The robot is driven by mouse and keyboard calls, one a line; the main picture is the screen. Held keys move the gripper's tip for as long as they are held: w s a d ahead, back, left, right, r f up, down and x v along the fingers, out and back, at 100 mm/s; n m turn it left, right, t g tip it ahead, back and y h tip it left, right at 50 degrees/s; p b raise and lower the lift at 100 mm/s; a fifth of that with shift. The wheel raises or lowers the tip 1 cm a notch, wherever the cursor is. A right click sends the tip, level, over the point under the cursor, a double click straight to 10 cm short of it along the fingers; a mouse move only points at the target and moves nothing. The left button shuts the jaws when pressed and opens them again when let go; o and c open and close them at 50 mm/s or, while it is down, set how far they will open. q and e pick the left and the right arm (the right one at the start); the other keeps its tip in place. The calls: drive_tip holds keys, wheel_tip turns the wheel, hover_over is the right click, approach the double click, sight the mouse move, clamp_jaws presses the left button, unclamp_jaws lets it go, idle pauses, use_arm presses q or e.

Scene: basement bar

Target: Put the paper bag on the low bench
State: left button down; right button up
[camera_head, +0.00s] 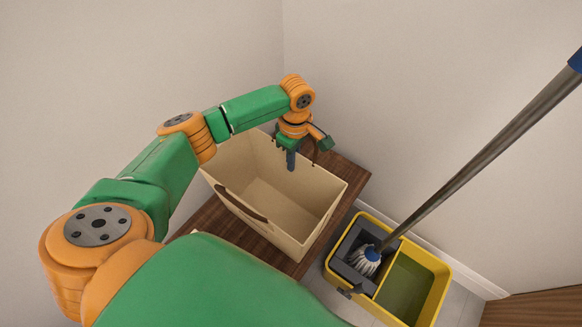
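The paper bag (275,222) is beige, open at the top and upright, with a brown handle (242,203) on its near side. It is over the dark wooden low bench (208,222) and seems to stand on it, though its base edge is partly hidden. My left gripper (303,158) points down at the bag's far rim, with a dark finger showing against the inside of the bag. Whether its fingers are closed on the rim or far handle is unclear. My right gripper is not in view.
A yellow mop bucket (438,296) stands on the floor right of the bench. Its mop (460,180) leans up toward the upper right. Pale walls (390,90) meet in a corner behind the bench. Some bench top shows right of the bag.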

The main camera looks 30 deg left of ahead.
use_arm(q)
drive_tip(key=f, duration=0.2)
drive_tip(key=f+b, duration=0.1)
drive_tip(key=f, duration=0.1)
drive_tip(key=shift+w+a, duration=0.3)
drive_tip(key=c, duration=1)
unclamp_jaws()
drive_tip(key=shift+c, duration=0.2)
wheel_tip(320, 180, up, 12)
drive_tip(key=p, duration=0.2)
drive_tip(key=shift+w+p, duration=0.25)
drive_tip(key=shift+p, duration=0.15)
